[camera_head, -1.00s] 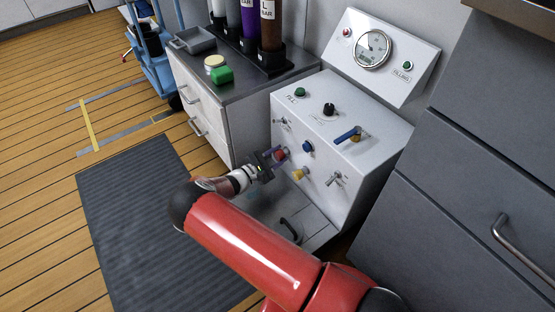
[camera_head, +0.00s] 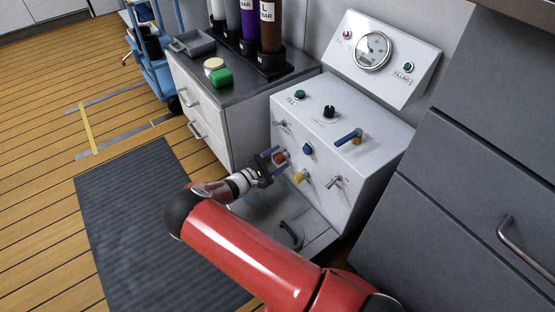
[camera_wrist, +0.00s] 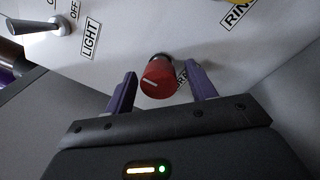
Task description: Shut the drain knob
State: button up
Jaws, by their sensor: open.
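The drain knob is most likely the red round knob (camera_wrist: 158,78) with a white line on its face. It sits on the white panel's front, and its label is mostly hidden behind it and a finger. In the head view the red knob (camera_head: 280,157) is at the lower left of the panel front. My gripper (camera_wrist: 161,88) is open, with one purple finger on each side of the knob. The knob appears at or just beyond the fingertips, and I cannot tell if they touch it. In the head view my gripper (camera_head: 273,159) faces the panel front.
On the panel front are a blue button (camera_head: 308,149), a yellow knob (camera_head: 300,176) and a metal toggle (camera_head: 337,182). A light switch (camera_wrist: 45,27) is at upper left in the wrist view. A basin with a dark handle (camera_head: 290,236) lies below.

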jog(key=v, duration=0.7)
jog(key=shift+s+a, duration=0.2)
jog(key=shift+a, duration=0.1)
